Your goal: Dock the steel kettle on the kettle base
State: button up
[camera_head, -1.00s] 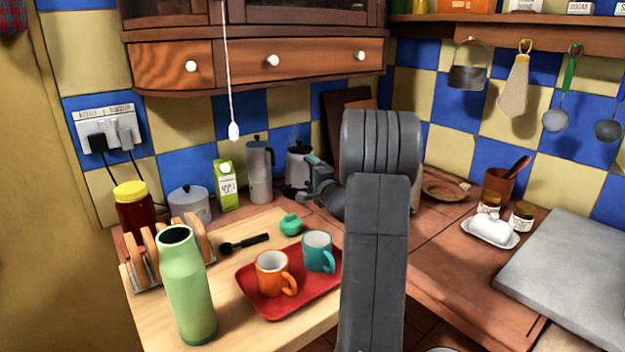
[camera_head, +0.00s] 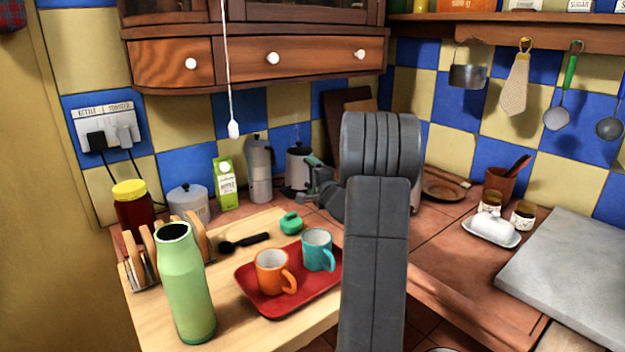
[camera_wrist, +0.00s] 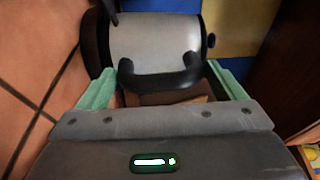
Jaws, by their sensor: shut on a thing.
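The steel kettle (camera_head: 298,164) stands upright at the back of the counter near the blue and yellow tiles, partly hidden by my arm. In the wrist view, its silvery body (camera_wrist: 155,40) and black handle (camera_wrist: 160,84) are close ahead. My gripper (camera_head: 311,174) is at the kettle's handle side. In the wrist view, the green fingers of my gripper (camera_wrist: 162,87) lie on either side of the handle, and the jaws are shut on it. I cannot make out the kettle base, or whether the kettle rests on it.
A moka pot (camera_head: 259,168) and a green carton (camera_head: 226,184) stand left of the kettle. A red tray (camera_head: 262,308) with two mugs and a tall green flask (camera_head: 186,290) are on the wooden board in front. Counter to the right of my arm is partly clear.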

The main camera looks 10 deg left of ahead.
jog(key=shift+f+b, duration=0.15)
jog(key=shift+b, duration=0.15)
jog(key=o, duration=1.5)
jog(key=shift+c, duration=0.2)
jog(key=shift+f, duration=0.1)
jog(key=shift+b+v, duration=1)
jog(key=shift+v, duration=0.45)
jog(key=shift+b+v, duration=1.9)
jog(key=shift+v, duration=2.2)
jog(key=shift+w+a+p, duration=0.4)
jog(key=p+x, duration=0.4)
jog(key=x, duration=0.4)
jog(key=shift+w, duration=0.1)
